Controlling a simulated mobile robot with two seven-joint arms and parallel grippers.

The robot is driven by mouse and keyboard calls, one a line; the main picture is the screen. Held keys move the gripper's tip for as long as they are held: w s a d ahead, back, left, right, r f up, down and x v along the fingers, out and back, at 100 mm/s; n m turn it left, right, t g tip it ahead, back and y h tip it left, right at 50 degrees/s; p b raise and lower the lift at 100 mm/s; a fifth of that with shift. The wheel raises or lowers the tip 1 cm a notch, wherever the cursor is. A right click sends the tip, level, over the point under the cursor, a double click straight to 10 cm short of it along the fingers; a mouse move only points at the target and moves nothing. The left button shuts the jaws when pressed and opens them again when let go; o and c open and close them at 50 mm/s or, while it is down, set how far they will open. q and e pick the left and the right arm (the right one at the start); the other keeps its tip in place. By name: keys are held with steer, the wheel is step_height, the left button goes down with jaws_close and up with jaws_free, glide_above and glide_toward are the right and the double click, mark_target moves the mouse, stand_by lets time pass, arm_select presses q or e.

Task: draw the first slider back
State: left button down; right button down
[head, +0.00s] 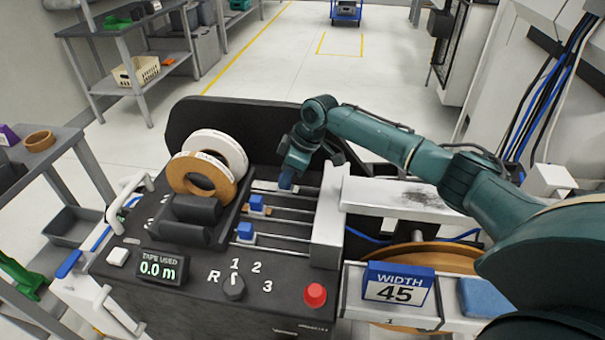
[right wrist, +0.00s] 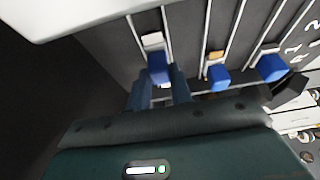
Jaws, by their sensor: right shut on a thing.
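Three blue-knobbed sliders sit on parallel metal rods on the black machine top. The farthest slider (right wrist: 158,68), with a white block beside its knob, is between the fingers of my right gripper (right wrist: 159,88). In the head view my right gripper (head: 286,180) reaches down onto this slider from behind and mostly hides it. The fingers are shut on the knob. The middle slider (head: 257,203) and the nearest slider (head: 246,230) stand free toward the left ends of their rods. The middle one has an orange block (right wrist: 216,56) beside it. My left gripper is not in view.
White and tan tape rolls (head: 205,178) stand left of the sliders. A light grey block (head: 328,220) closes the rods' right end. In front are a dial (head: 234,288), a red button (head: 315,295), a "0.0 m" display (head: 159,268) and a "WIDTH 45" sign (head: 397,287).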

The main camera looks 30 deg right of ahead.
steer(key=w+a, duration=0.1)
steer(key=a, duration=0.1)
steer(key=w+a, duration=0.2)
steer(key=shift+a+r, duration=0.1)
steer(key=shift+w, duration=0.1)
steer(key=c, duration=1.2)
jaws_free()
steer(key=shift+a, duration=0.1)
steer(key=shift+c, duration=0.2)
steer(key=v, duration=1.3)
steer(key=shift+r, duration=0.1)
